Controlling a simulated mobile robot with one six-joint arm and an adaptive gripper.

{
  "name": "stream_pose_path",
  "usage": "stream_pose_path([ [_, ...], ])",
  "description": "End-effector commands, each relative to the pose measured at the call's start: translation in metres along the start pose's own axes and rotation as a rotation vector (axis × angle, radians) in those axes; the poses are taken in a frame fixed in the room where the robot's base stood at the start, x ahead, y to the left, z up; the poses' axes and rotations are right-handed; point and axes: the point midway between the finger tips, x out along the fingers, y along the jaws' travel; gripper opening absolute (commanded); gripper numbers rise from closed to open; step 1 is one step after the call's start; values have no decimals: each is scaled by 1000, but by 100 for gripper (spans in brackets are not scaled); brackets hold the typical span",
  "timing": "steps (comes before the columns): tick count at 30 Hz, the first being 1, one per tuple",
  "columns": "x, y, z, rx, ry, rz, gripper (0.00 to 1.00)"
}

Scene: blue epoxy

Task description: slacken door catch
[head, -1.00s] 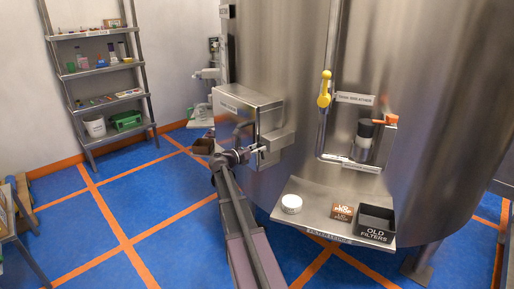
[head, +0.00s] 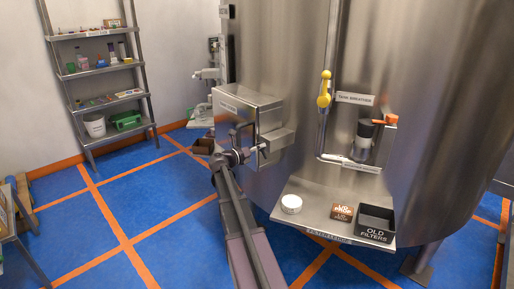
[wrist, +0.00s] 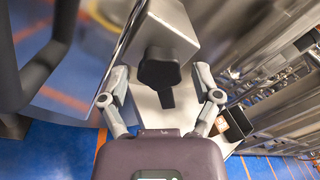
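A steel cabinet (head: 247,108) is fixed to the side of the large tank, with a steel block (head: 277,142) at its right side. My gripper (head: 262,148) is close in front of this block in the head view. In the wrist view a dark lobed knob (wrist: 159,69) sits on a steel block (wrist: 176,28). My gripper's two grey fingers (wrist: 161,80) are spread, one on each side of the knob, with visible gaps. The knob cannot be made out in the head view, where the gripper and arm partly cover that area.
A steel shelf (head: 318,222) to the right holds a white round cap (head: 291,204), a small brown box (head: 341,212) and a black old-filters bin (head: 376,222). A yellow-handled valve (head: 324,90) is above.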

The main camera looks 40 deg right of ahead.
Motion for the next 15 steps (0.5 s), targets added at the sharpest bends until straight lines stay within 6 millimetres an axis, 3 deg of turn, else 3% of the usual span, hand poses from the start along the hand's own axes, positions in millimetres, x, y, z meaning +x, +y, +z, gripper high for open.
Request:
stream_pose_path([
  [15, -3, 0, 0, 2, 0, 1, 100],
])
